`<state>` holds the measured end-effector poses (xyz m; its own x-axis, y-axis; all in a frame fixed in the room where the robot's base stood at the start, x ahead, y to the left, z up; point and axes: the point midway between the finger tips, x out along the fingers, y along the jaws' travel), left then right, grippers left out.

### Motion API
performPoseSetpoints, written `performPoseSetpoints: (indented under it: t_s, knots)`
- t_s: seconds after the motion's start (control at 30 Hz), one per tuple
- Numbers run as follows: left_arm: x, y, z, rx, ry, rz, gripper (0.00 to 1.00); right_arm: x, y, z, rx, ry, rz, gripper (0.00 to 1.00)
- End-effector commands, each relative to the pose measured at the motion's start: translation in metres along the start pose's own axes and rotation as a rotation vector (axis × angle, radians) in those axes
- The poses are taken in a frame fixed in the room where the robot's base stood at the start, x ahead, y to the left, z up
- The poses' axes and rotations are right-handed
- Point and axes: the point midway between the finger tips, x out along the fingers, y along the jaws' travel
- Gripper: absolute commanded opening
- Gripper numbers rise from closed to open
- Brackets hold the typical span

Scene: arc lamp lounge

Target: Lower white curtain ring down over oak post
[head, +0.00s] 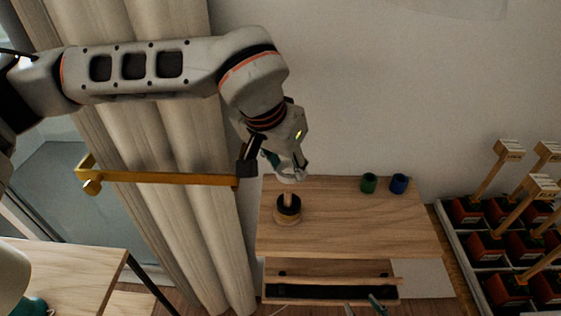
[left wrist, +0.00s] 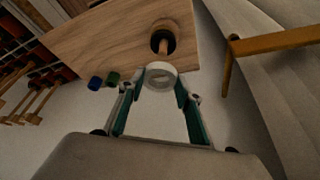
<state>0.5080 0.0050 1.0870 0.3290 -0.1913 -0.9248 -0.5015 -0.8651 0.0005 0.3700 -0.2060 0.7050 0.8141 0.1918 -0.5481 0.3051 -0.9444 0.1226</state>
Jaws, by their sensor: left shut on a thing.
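The white curtain ring (head: 291,178) is held between the fingertips of my left gripper (head: 284,168). The left wrist view shows the ring (left wrist: 160,66) gripped between the teal-padded fingers (left wrist: 158,90). The oak post (head: 288,200) stands upright on a round base on the wooden table, with a dark ring around its lower part. The ring is above and just behind the post, apart from it. In the left wrist view the post (left wrist: 162,45) shows beyond the ring, not through it. A teal fingertip of my right gripper (head: 376,304) seems to show at the bottom edge; the rest is hidden.
The wooden table (head: 350,230) also holds a green cup (head: 368,183) and a blue cup (head: 399,184) at its back. A brass rail (head: 165,178) and curtains (head: 180,130) are at left. A crate of wooden-handled items (head: 480,275) is at right. The table's front right is clear.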

Motion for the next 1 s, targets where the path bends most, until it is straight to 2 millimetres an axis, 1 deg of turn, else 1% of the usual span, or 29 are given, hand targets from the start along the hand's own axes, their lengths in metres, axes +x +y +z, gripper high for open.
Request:
performPoseSetpoints:
  t_s: [0.03, 0.2, 0.4, 0.73, 0.9, 1.0]
  knots:
    - [0.001, 0.0, 0.0, 0.0, 0.0, 0.0, 0.23, -0.002, -0.003, 0.006, 0.002, -0.009, -0.004, 0.4]
    - [0.005, 0.0, 0.002, -0.001, -0.001, 0.001, 0.23, -0.002, -0.009, 0.015, 0.004, -0.022, -0.012, 0.4]
    - [0.014, 0.0, 0.006, -0.001, 0.0, 0.0, 0.23, 0.002, -0.009, 0.018, 0.005, -0.02, -0.012, 0.4]
    - [0.031, 0.0, 0.013, -0.002, -0.002, 0.0, 0.23, 0.007, -0.008, 0.014, 0.004, -0.001, -0.008, 0.4]
    - [0.039, 0.0, 0.017, -0.002, -0.001, 0.0, 0.23, 0.009, -0.008, 0.018, 0.005, -0.001, -0.008, 0.4]
    - [0.045, 0.0, 0.019, -0.001, 0.0, -0.001, 0.23, 0.012, -0.009, 0.024, 0.005, -0.004, -0.009, 0.4]
